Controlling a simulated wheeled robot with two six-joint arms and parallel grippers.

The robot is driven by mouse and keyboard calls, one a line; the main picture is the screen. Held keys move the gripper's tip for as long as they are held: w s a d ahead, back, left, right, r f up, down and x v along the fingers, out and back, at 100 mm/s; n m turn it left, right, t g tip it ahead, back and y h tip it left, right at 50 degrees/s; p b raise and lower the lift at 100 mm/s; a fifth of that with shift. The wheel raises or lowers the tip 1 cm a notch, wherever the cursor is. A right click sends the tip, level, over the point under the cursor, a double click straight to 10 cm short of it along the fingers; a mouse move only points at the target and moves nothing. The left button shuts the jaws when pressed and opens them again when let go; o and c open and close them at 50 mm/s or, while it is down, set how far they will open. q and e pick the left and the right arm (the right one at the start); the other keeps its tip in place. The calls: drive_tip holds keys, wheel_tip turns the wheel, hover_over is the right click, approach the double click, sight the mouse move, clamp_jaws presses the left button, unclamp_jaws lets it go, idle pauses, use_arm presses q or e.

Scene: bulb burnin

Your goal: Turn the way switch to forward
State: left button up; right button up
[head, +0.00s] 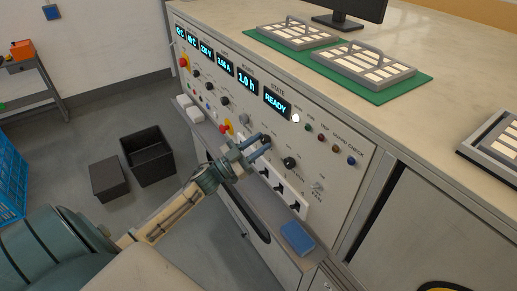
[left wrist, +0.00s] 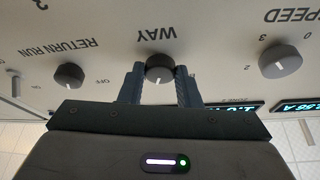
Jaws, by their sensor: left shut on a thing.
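The way switch is a dark round knob (left wrist: 160,68) on the grey panel, under the label WAY, which shows upside down in the left wrist view. A light pointer mark shows on its face, but I cannot tell which setting it marks. My left gripper (left wrist: 160,85) is shut on this knob, one blue-grey finger on each side. In the head view the left gripper (head: 257,147) reaches the lower middle of the panel front, and its fingers partly hide the knob. My right gripper is not in view.
The RETURN RUN knob (left wrist: 69,75) and SPEED knob (left wrist: 280,60) sit on either side. Displays, including READY (head: 276,102), line the panel's top. Dark bins (head: 147,158) stand on the floor.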

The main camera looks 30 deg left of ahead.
use_arm(q)
drive_tip(key=shift+m, duration=0.5)
drive_tip(key=shift+m+g+h+b, duration=0.3)
drive_tip(key=shift+m+g+h, duration=0.1)
drive_tip(key=shift+m, duration=0.4)
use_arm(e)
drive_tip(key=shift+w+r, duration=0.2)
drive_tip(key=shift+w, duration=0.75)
use_arm(q)
drive_tip(key=o, duration=1)
drive_tip(key=shift+a, duration=0.1)
